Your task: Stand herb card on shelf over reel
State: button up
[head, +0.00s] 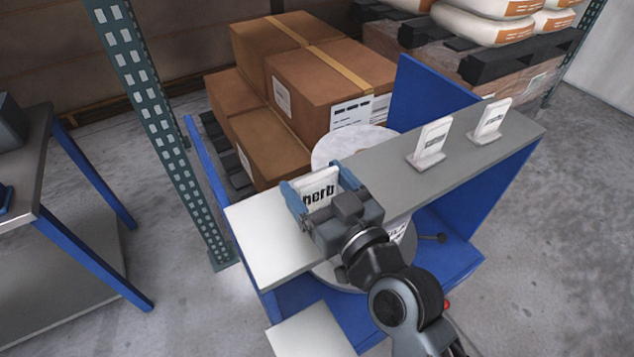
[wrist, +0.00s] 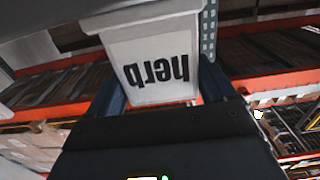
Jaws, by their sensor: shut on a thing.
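The herb card (head: 318,187) is a white card with "herb" in dark letters. My gripper (head: 321,192) is shut on it, with a blue finger at each side, over the left part of the grey shelf (head: 375,176). In the wrist view the card (wrist: 155,65) shows upside down between the fingers. I cannot tell whether its lower edge touches the shelf. The white reel (head: 352,143) is under the shelf, its top edge showing behind and a part below the front edge; my arm hides some of it.
Two white cards, one mid-shelf (head: 431,141) and one farther right (head: 490,120), stand on small bases. Blue side panels (head: 425,85) flank the shelf. A green perforated post (head: 160,125) and brown boxes (head: 330,80) are behind. A blue-legged table (head: 50,200) is at left.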

jog(key=o, duration=0.9)
jog(key=shift+r, duration=0.15)
jog(key=shift+b+v, duration=1.5)
jog(key=shift+v, duration=4.5)
jog(key=shift+d, duration=0.1)
